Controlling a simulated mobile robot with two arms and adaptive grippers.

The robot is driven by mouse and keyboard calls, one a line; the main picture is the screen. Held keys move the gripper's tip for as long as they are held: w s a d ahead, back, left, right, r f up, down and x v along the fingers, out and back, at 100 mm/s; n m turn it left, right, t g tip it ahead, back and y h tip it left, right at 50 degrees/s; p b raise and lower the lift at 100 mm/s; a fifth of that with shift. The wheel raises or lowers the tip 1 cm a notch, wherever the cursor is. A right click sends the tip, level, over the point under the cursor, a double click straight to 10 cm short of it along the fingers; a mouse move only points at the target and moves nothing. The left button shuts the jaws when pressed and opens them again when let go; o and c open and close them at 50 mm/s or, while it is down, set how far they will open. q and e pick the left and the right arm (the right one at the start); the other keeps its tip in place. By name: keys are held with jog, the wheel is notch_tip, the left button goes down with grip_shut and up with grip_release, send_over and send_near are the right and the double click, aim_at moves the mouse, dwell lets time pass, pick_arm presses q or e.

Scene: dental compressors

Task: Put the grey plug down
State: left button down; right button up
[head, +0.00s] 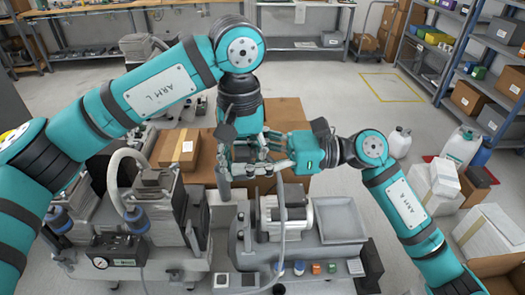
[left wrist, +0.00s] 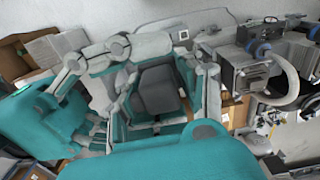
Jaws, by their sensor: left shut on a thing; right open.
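My left gripper (head: 226,166) hangs down from the left arm and is shut, in the middle of the head view.
Another compressor unit (head: 155,205) with a hose stands at the left. Cardboard boxes (head: 178,150) lie behind.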

jog(key=shift+a, duration=0.1)
jog(key=c, duration=1.1)
pick_arm(q)
jog(key=c, duration=1.1)
grip_release()
pick_arm(e)
jog(key=shift+s, duration=0.1)
grip_shut()
pick_arm(q)
jog(key=o, duration=0.4)
jog(key=shift+r, duration=0.1)
